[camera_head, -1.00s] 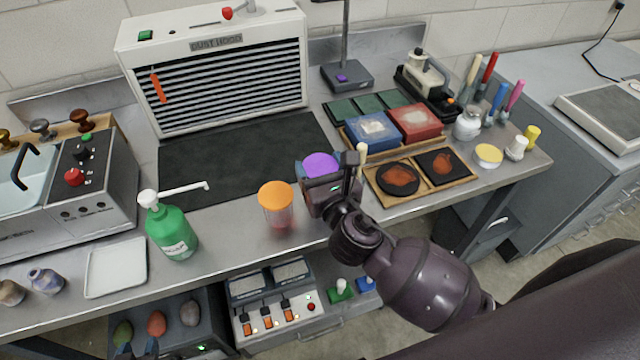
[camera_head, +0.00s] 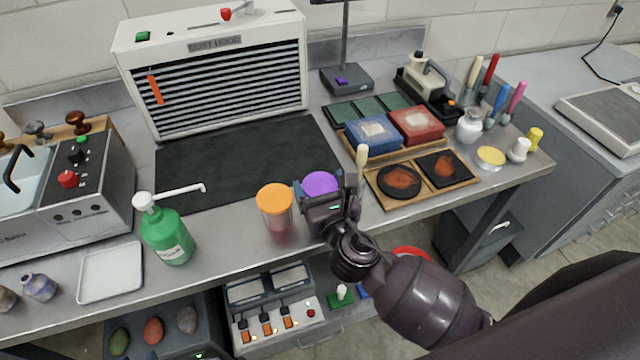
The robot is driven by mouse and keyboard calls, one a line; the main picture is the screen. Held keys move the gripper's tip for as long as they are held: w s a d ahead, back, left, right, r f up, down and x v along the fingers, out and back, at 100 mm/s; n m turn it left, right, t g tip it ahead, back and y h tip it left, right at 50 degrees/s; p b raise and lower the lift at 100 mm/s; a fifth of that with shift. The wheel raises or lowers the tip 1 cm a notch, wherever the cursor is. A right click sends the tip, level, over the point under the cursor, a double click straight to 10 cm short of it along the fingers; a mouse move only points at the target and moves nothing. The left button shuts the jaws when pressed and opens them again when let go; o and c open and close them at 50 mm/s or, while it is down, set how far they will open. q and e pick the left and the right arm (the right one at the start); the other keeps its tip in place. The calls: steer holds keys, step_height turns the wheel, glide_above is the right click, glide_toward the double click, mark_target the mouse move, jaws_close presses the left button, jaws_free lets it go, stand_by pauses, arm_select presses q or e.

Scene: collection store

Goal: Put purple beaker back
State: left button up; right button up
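The purple beaker (camera_head: 320,183) shows mainly by its round purple top, just right of the orange-topped beaker (camera_head: 275,208) near the bench's front edge. My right gripper (camera_head: 327,198) comes in from the lower right, with its fingers on both sides of the purple beaker. It appears shut on it. The gripper hides most of the beaker's body and its base, so I cannot tell whether it touches the bench. My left gripper is not in view.
An upright pale handle (camera_head: 361,160) stands close behind the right gripper. A green pump bottle (camera_head: 167,237) and white tray (camera_head: 111,272) stand left. The dark mat (camera_head: 235,160) is clear.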

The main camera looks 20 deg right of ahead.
steer(key=shift+r, duration=0.1)
steer(key=shift+r, duration=0.1)
steer(key=s, duration=1.2)
steer(key=shift+d+b, duration=0.2)
steer(key=shift+b, duration=0.1)
steer(key=s+d+f+m+g, duration=0.3)
steer(key=d+f+m, duration=0.3)
steer(key=m, duration=1.1)
steer(key=s+d+f+m+g, duration=0.3)
steer(key=d+f+m, duration=0.3)
steer(key=f+m, duration=0.6)
steer(key=m, duration=0.6)
steer(key=shift+d+m+h, duration=0.3)
steer(key=shift+d+h, duration=0.1)
